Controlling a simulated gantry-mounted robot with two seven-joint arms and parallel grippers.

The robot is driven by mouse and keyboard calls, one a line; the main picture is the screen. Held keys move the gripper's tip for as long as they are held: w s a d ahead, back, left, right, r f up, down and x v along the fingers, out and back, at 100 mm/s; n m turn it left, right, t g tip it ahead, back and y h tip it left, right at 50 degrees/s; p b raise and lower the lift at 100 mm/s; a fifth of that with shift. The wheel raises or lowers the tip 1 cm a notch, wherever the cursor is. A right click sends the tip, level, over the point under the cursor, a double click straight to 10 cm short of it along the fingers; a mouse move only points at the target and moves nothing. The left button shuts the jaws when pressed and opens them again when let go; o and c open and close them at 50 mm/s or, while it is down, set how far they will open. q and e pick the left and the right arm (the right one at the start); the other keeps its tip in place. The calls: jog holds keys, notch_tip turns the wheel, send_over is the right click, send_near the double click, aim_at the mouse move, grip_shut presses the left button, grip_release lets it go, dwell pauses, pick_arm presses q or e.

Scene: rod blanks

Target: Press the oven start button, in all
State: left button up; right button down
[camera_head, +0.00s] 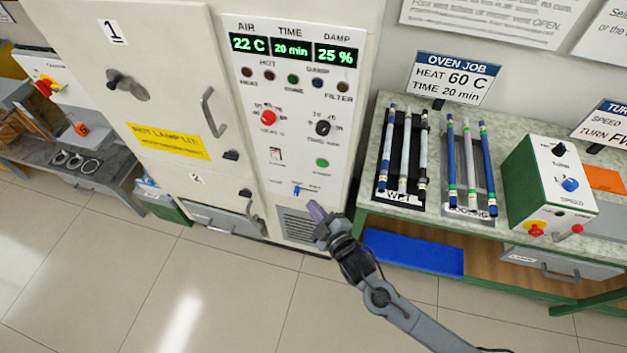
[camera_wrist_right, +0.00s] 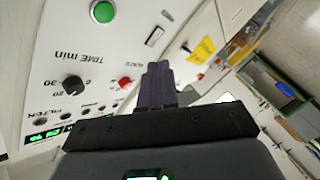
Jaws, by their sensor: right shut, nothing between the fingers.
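The oven's white control panel (camera_head: 290,120) stands at the top centre in the head view. A green button (camera_head: 322,162) sits low on its right side; its label is too small to read. The green button also shows at the top of the right wrist view (camera_wrist_right: 103,11). My right gripper (camera_head: 316,211) is shut and empty, in front of the panel's lower part, below the green button in the picture. I cannot tell its gap to the panel. Its dark fingers show in the right wrist view (camera_wrist_right: 157,75). My left gripper is out of view.
The panel carries a red knob (camera_head: 268,117), a black time knob (camera_head: 323,128), a blue switch (camera_head: 297,189) and a display (camera_head: 290,48) reading 22 C, 20 min, 25 %. The oven door (camera_head: 150,90) is shut. A bench (camera_head: 450,100) with rod racks stands right.

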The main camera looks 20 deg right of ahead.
aim_at(322, 164)
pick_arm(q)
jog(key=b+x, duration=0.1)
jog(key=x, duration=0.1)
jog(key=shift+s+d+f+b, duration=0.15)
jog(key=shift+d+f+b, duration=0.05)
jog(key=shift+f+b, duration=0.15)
pick_arm(e)
jog(key=shift+w+d+r+t, duration=0.15)
jog(key=shift+w+t, duration=0.15)
jog(key=shift+w, duration=0.8)
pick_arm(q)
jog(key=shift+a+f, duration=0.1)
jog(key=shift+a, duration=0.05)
pick_arm(e)
jog(key=shift+w+d, duration=0.1)
pick_arm(q)
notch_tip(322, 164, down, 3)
jog(key=b, duration=0.3)
pick_arm(e)
jog(key=w+d, duration=0.5)
jog(key=w, duration=0.2)
dwell(0.8)
